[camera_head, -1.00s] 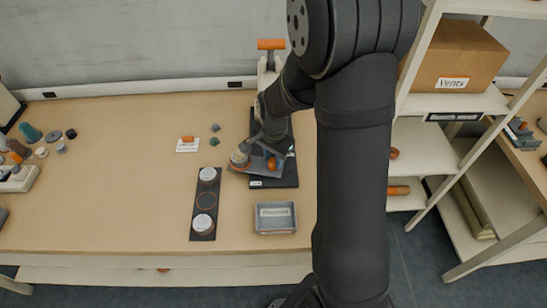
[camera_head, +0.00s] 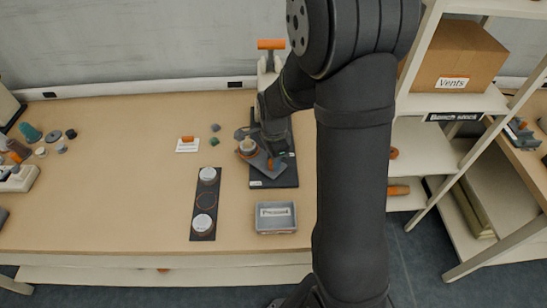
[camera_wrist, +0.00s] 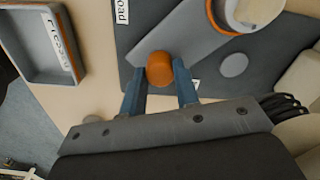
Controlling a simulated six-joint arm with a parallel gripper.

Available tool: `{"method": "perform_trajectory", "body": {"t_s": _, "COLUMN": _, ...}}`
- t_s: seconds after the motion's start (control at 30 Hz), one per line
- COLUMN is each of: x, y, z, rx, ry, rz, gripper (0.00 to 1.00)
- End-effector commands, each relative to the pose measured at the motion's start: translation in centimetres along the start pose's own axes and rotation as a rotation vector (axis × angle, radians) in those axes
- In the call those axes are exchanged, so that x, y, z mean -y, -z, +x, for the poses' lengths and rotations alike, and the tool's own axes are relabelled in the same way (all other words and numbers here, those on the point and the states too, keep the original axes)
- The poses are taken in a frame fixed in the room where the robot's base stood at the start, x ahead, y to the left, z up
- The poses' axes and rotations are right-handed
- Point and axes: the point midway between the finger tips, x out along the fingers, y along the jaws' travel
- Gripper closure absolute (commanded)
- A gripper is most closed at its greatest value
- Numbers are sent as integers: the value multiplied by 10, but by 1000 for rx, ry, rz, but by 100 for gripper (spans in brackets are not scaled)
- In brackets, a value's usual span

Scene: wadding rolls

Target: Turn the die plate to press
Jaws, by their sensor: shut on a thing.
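The die plate (camera_head: 262,160) is a grey turning plate on the dark base of the press (camera_head: 287,180). It lies slanted, from upper left to lower right. A pale round piece (camera_head: 247,146) sits in an orange ring at its left end. In the wrist view my gripper (camera_wrist: 160,80) has its two blue fingers on either side of the plate's orange knob (camera_wrist: 159,68), shut on it. The plate (camera_wrist: 190,38) and the pale piece (camera_wrist: 252,10) also show there. The press has an orange handle (camera_head: 271,45) at the back; my arm hides part of the press.
A dark strip (camera_head: 206,186) with two white-topped rolls and an empty orange ring lies left of a grey tray (camera_head: 276,230) labelled "Pressed". A small card (camera_head: 187,146) and small dark pieces lie left of the press. Shelving (camera_head: 440,100) stands right.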

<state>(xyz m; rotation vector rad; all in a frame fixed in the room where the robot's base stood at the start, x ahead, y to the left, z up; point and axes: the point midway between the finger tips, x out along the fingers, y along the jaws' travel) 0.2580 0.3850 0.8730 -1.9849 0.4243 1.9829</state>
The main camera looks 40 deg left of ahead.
Motion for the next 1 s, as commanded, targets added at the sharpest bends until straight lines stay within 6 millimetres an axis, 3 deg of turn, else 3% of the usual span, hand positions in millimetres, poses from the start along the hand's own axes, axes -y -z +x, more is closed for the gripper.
{"method": "perform_trajectory", "body": {"t_s": 1.0, "x": 1, "y": 0, "z": -1, "rx": -3, "ry": 3, "rz": 507, "gripper": 100}}
